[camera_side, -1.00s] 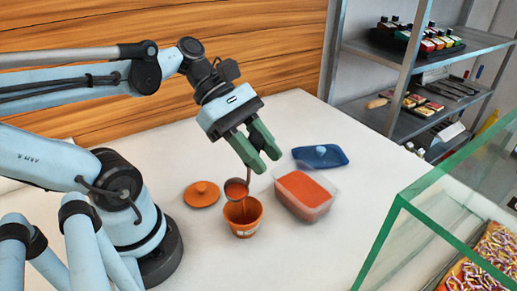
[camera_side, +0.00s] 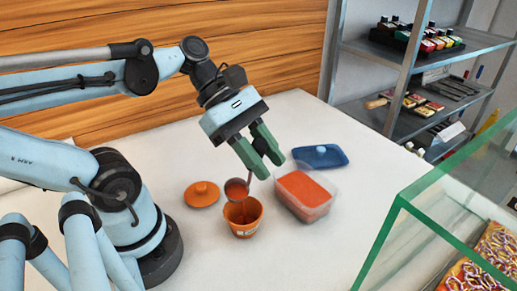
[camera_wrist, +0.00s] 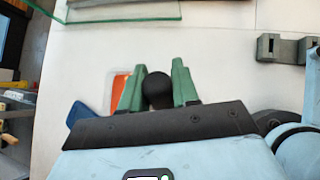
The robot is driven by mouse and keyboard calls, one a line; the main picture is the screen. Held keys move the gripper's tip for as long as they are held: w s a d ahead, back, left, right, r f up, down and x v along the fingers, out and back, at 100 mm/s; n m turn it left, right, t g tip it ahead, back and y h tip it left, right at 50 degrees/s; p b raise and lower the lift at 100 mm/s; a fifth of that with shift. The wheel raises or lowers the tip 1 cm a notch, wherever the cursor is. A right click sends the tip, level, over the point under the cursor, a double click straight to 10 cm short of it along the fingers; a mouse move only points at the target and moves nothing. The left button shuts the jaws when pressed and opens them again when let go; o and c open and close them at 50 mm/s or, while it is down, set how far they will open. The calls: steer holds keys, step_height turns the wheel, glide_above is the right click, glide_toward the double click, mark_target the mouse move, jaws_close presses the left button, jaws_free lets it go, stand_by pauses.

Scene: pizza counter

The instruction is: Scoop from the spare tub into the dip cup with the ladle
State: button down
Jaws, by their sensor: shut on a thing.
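My gripper (camera_side: 269,166) has green fingers and is shut on the ladle. The dark round end of the ladle's handle (camera_wrist: 158,92) shows between the fingers in the wrist view. The ladle's bowl (camera_side: 236,189) is tilted over the far rim of the orange dip cup (camera_side: 245,230) and has red sauce in it. Red sauce also shows inside the cup. The spare tub (camera_side: 319,211), clear and rectangular, holds red-orange sauce and stands to the right of the cup. Part of its sauce shows beside the left finger in the wrist view (camera_wrist: 118,90).
An orange lid (camera_side: 201,194) lies left of the cup. A blue lid (camera_side: 320,156) lies behind the tub. A green-edged glass case (camera_side: 400,215) with pizza stands at the right. Metal shelves (camera_side: 405,75) stand behind. The white counter in front of the cup is clear.

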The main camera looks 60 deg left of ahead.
steer(key=shift+d+f+y, duration=0.35)
steer(key=shift+d+y, duration=0.3)
steer(key=shift+d, duration=0.2)
steer(key=shift+d+f+y, duration=0.3)
steer(key=shift+d+y, duration=0.35)
steer(key=shift+d, duration=0.2)
stand_by(1.7)
steer(key=shift+d+f+m+y, duration=0.4)
steer(key=shift+d+f+y, duration=0.3)
steer(key=shift+d+y, duration=0.3)
stand_by(1.4)
steer(key=shift+d+f+y, duration=0.8)
steer(key=shift+y, duration=0.2)
stand_by(1.2)
